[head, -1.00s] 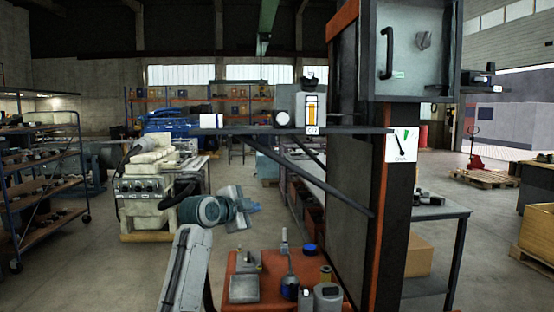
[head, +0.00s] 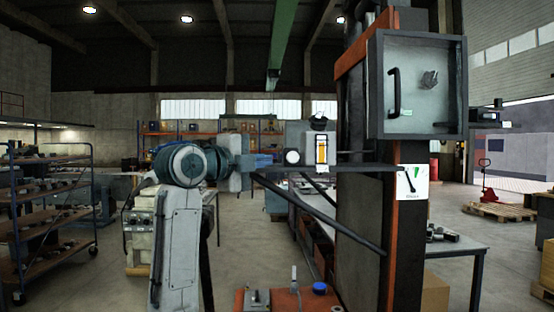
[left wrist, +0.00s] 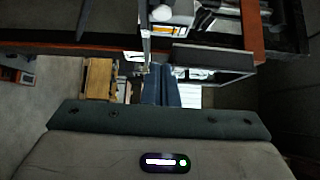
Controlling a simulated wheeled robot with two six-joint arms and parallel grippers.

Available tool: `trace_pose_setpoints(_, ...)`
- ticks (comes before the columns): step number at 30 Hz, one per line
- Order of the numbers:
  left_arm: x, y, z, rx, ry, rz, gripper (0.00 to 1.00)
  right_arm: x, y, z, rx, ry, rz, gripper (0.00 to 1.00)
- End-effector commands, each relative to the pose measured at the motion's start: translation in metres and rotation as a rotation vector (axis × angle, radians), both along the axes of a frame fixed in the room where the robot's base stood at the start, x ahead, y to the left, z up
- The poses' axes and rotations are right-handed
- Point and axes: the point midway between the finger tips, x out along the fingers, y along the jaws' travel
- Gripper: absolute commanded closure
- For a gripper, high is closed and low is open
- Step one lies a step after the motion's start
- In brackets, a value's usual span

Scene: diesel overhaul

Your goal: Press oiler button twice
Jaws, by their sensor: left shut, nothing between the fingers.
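My right gripper is not in view.
A diagonal brace (head: 320,212) runs below. A grey cabinet (head: 418,118) and a dial card (head: 413,183) are on the column. An orange cart (head: 285,300) stands below.

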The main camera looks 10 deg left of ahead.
Motion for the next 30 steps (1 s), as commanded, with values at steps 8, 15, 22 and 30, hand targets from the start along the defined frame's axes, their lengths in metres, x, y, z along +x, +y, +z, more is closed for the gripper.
trace_pose_setpoints(8,0.044,-0.025,0.005,-0.002,0.007,-0.003,1.00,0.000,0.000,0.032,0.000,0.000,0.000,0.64)
trace_pose_setpoints(15,0.089,-0.045,0.005,-0.001,0.006,0.001,1.00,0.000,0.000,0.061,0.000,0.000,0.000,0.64)
trace_pose_setpoints(22,0.114,-0.036,0.003,0.000,0.004,0.000,1.00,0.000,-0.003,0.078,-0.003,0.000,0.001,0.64)
trace_pose_setpoints(30,0.121,-0.034,0.000,0.000,0.001,0.001,1.00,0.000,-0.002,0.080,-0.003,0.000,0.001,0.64)
